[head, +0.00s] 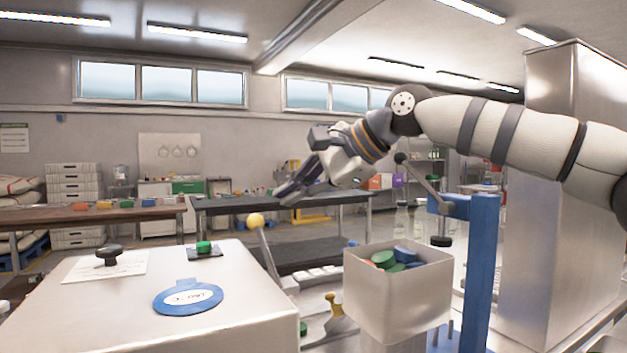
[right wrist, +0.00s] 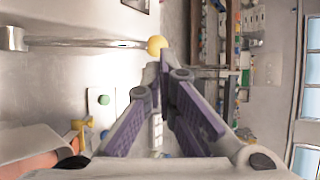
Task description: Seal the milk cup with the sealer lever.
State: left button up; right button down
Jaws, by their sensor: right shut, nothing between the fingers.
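A lever with a yellow ball knob (head: 256,220) stands tilted beside the white box-shaped machine. The ball (right wrist: 156,44) is just past my fingertips in the right wrist view, on its metal rod (right wrist: 85,42). My right gripper (head: 285,195) is shut and empty, reaching left above and close to the ball; I cannot tell if they touch. The fingertips (right wrist: 163,58) show in the right wrist view. A blue stand (head: 482,260) at right carries another lever with a dark knob (head: 401,158). I cannot make out the milk cup. My left gripper is out of view.
A pale open bin (head: 400,300) with green and blue discs stands in front of the blue stand. The white machine top (head: 225,270) carries a black knob (head: 108,255), a green button (head: 204,246) and a blue round label (head: 188,298). A tall metal cabinet (head: 560,190) stands right.

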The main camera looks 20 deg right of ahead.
aim_at(260, 216)
jog(key=x, duration=0.5)
jog(key=shift+w+f, duration=0.15)
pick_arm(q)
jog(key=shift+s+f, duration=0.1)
pick_arm(e)
jog(key=shift+f, duration=0.1)
